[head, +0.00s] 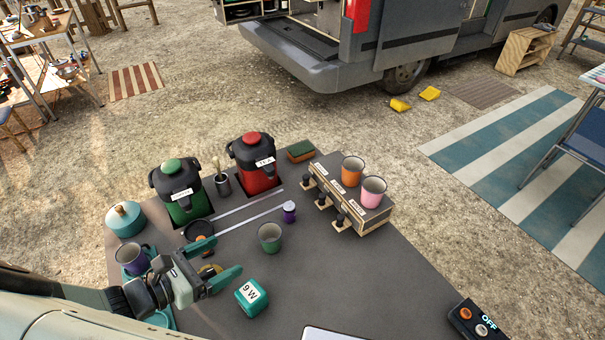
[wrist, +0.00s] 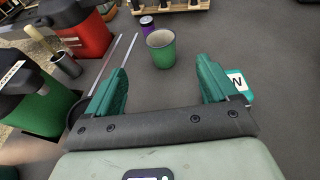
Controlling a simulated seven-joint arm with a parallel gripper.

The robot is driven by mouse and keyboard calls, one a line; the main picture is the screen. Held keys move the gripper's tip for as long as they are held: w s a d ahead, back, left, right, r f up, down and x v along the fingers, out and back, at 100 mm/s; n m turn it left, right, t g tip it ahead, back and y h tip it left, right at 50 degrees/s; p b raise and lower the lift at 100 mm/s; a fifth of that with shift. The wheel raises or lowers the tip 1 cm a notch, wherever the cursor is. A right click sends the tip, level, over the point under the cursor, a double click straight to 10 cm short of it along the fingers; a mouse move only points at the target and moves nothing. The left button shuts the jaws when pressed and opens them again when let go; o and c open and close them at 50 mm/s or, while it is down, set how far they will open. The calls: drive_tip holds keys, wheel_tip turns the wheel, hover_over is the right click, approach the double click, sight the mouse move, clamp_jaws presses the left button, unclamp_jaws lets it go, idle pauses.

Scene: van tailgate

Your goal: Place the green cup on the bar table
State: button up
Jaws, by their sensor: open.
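The green cup (head: 270,237) stands upright on the dark grey tabletop (head: 350,280), right of centre-left. It also shows in the wrist view (wrist: 161,50), upright and apparently empty. My gripper (head: 228,255) is open, with teal fingers, just left of the cup in the head view. In the wrist view my gripper (wrist: 160,80) has nothing between its fingers, and the cup stands beyond the fingertips, between their lines. I cannot tell whether this grey tabletop or another table in view is the bar table.
A purple jar (head: 289,211), green dispenser (head: 184,195) and red dispenser (head: 257,165) stand behind. A wooden rack (head: 345,200) carries orange and pink cups. A purple cup (head: 133,258) stands left. The tabletop's right front is mostly clear.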

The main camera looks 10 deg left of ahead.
drive_tip(key=w+d+r+m+g+y, duration=0.1)
drive_tip(key=w+d+r+m+g, duration=0.45)
drive_tip(key=d+r+m, duration=0.45)
drive_tip(key=w+d+r+m+g+y, duration=0.1)
drive_tip(key=w+d+r+m+g, duration=0.6)
drive_tip(key=r, duration=0.5)
drive_tip(key=s+d+r+m+t+y, duration=0.2)
drive_tip(key=s+d+r+m, duration=0.4)
drive_tip(key=d, duration=0.3)
drive_tip(key=s+d+r+m+t+y, duration=0.3)
drive_tip(key=s+d+r+m, duration=0.3)
drive_tip(key=d, duration=0.4)
wheel_tip(320, 180, up, 2)
drive_tip(key=shift+s+d+r+y, duration=0.25)
drive_tip(key=shift+s+d+y, duration=0.05)
drive_tip(key=shift+s, duration=0.25)
